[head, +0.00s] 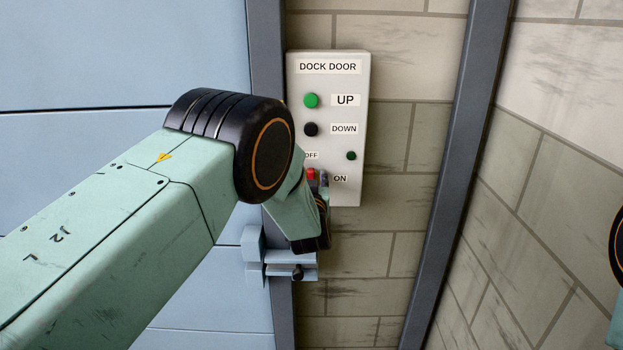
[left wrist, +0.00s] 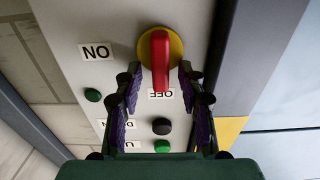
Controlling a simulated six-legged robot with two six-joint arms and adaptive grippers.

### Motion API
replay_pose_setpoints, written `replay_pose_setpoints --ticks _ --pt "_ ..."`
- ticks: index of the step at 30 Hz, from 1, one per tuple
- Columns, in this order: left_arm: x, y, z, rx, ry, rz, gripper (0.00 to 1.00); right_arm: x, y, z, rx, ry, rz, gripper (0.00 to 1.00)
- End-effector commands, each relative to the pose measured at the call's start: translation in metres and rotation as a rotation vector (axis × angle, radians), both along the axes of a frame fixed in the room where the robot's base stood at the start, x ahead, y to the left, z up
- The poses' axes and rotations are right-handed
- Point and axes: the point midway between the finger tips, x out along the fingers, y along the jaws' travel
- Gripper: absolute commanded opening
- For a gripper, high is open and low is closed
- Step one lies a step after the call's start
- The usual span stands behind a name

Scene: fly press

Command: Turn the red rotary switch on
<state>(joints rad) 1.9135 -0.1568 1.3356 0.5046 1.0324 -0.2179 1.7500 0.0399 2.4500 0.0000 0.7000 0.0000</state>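The red rotary switch (left wrist: 161,58) has a red lever on a round yellow plate (left wrist: 176,46). In the left wrist view, which looks upside down, the lever points down over the OFF label, partly covering it; the ON label (left wrist: 97,52) is to the left. My left gripper (left wrist: 160,74) is open, with a finger on each side of the lever and a visible gap on both sides. In the head view the red switch (head: 311,173) is mostly hidden by my left arm and the gripper (head: 320,184). My right gripper is out of view.
The pale control box (head: 328,130) is on the block wall, with a green UP button (head: 311,100), a black DOWN button (head: 311,129) and a small dark green lamp (head: 351,155). A blue door (head: 120,55) and its latch (head: 282,262) are at left. A grey post (head: 455,150) stands at right.

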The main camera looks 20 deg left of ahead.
Motion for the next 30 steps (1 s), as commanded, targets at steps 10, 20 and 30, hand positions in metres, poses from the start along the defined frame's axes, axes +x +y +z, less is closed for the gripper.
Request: replay_pose_setpoints --ticks 10,20,30 --pt "0.0003 -0.0006 0.0003 0.000 -0.001 -0.001 0.36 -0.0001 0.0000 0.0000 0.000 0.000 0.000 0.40" --pt "0.0002 -0.0008 0.0002 0.000 0.000 -0.001 0.08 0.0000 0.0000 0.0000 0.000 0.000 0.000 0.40" --pt "0.0001 -0.0006 0.0002 0.001 -0.001 -0.001 0.00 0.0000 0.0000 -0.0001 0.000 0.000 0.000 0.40"
